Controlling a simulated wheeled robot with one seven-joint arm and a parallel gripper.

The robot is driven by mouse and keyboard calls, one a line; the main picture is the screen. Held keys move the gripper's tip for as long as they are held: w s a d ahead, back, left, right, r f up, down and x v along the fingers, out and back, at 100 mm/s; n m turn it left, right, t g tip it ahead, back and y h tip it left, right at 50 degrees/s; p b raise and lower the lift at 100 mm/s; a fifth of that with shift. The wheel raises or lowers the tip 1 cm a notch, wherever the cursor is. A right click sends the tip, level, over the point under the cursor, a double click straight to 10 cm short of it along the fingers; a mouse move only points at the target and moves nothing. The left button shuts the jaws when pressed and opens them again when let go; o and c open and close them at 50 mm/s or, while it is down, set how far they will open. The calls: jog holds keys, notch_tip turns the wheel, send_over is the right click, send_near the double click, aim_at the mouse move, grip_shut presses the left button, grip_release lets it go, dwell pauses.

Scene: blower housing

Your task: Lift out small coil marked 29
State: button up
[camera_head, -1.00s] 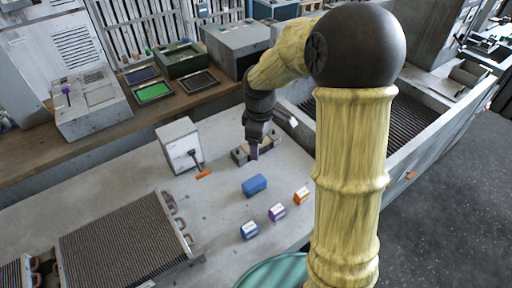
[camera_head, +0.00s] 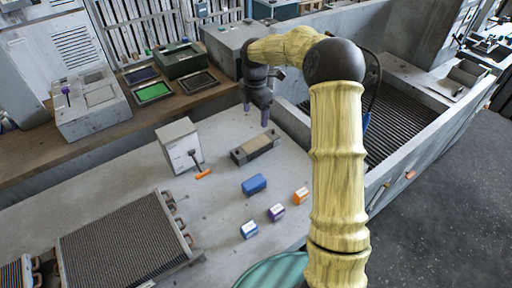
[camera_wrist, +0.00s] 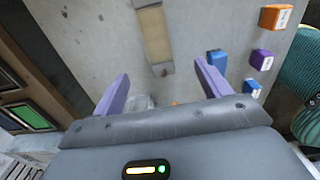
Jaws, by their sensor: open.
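No number 29 is readable in either view, so I cannot tell which piece is the small coil. Three small labelled blocks sit on the grey bench: an orange one (camera_head: 300,196), a purple one (camera_head: 276,212) and a blue one (camera_head: 250,229). In the wrist view, the orange block (camera_wrist: 275,17), purple block (camera_wrist: 261,59) and blue block (camera_wrist: 252,88) are at the right. My gripper (camera_head: 256,112) is open and empty, with purple fingers pointing down. It is above the bench, behind a grey bar-shaped fixture with a tan middle (camera_head: 256,147). That fixture also shows in the wrist view (camera_wrist: 155,40).
A larger plain blue block (camera_head: 254,184) lies between the fixture and the labelled blocks. A grey box with an orange-handled lever (camera_head: 179,145) stands to the left. A finned coil unit (camera_head: 120,245) fills the front left. A walled trough (camera_head: 400,130) is at the right.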

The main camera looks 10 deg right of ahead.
aim_at(256, 143)
notch_tip(256, 143, down, 12)
jog(key=shift+r+p, duration=0.15)
jog(key=shift+p, duration=0.85)
jog(key=shift+w+d+f+p, duration=0.15)
jog(key=shift+f+p, duration=0.2)
jog(key=shift+f, duration=0.5)
jog(key=shift+w+f+p, duration=0.2)
jog(key=shift+f+p, duration=0.15)
jog(key=shift+f, duration=0.55)
jog(key=shift+w+d+f+p, duration=0.15)
jog(key=shift+f+p, duration=0.2)
jog(key=shift+f, duration=0.5)
jog(key=shift+a, duration=0.1)
jog(key=c, duration=1.4)
notch_tip(256, 143, up, 10)
jog(key=shift+r+b, duration=0.1)
jog(key=shift+b, duration=1.1)
